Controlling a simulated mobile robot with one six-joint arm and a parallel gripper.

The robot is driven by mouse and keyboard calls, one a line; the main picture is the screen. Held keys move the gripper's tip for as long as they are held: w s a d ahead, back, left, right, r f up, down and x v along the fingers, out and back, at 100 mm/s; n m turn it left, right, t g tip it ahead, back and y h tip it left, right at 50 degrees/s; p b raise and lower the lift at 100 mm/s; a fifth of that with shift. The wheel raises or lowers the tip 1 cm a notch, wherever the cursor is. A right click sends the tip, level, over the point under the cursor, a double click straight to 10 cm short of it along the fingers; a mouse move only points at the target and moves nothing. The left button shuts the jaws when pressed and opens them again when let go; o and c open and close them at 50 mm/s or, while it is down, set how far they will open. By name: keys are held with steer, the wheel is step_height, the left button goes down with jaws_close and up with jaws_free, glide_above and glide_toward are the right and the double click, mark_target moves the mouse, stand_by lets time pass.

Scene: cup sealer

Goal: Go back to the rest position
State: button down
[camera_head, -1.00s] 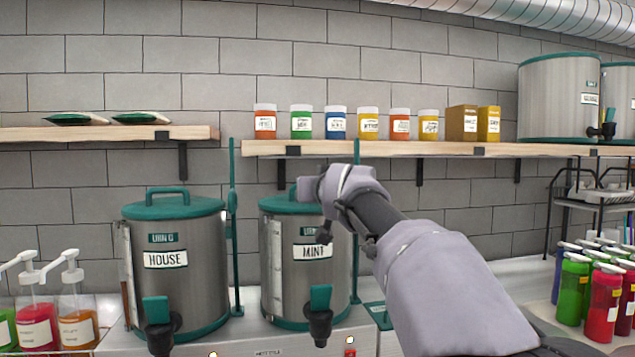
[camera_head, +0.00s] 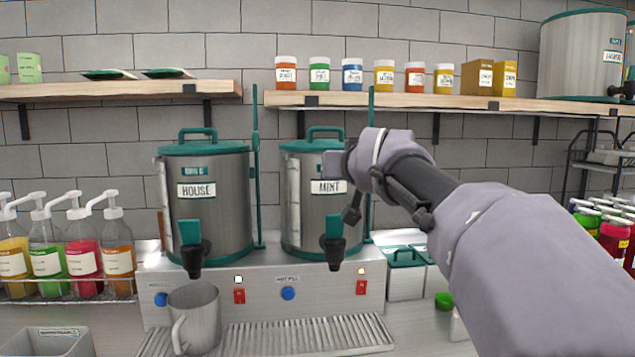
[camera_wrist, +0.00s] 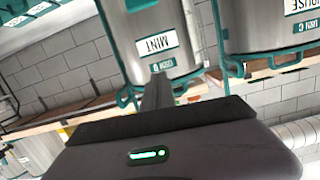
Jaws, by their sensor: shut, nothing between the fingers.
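My gripper (camera_head: 340,166) is at the end of my raised arm, in front of the urn labelled MINT (camera_head: 310,212) in the head view. In the wrist view its dark fingers (camera_wrist: 158,92) are together and empty, pointing toward the MINT urn (camera_wrist: 150,35), which appears upside down there. I cannot tell the exact gap between the fingers and the urn. The urn labelled HOUSE (camera_head: 205,215) stands to the left, its lid closed. The MINT urn's lid (camera_head: 312,144) is closed too, and my gripper hides part of its upper right side.
A metal cup (camera_head: 195,318) stands on the drip tray (camera_head: 300,335) below the HOUSE urn. Pump bottles (camera_head: 80,255) stand at the left. A wooden shelf (camera_head: 440,101) with several jars runs above. Coloured bottles (camera_head: 612,236) stand at the far right.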

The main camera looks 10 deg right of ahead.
steer(key=s+a+f+m+g, duration=0.1)
steer(key=s+f+g, duration=0.2)
steer(key=s+f, duration=0.8)
steer(key=s+a+f+m+g+y, duration=0.1)
steer(key=s+a+f+g, duration=0.1)
steer(key=s+f, duration=0.9)
steer(key=s+a+f+m+g+y, duration=0.1)
steer(key=s+f+g, duration=0.4)
steer(key=s+f, duration=0.6)
steer(key=s, duration=0.7)
steer(key=shift+a+f+m, duration=0.3)
steer(key=shift+f+m, duration=0.05)
steer(key=shift+m, duration=0.05)
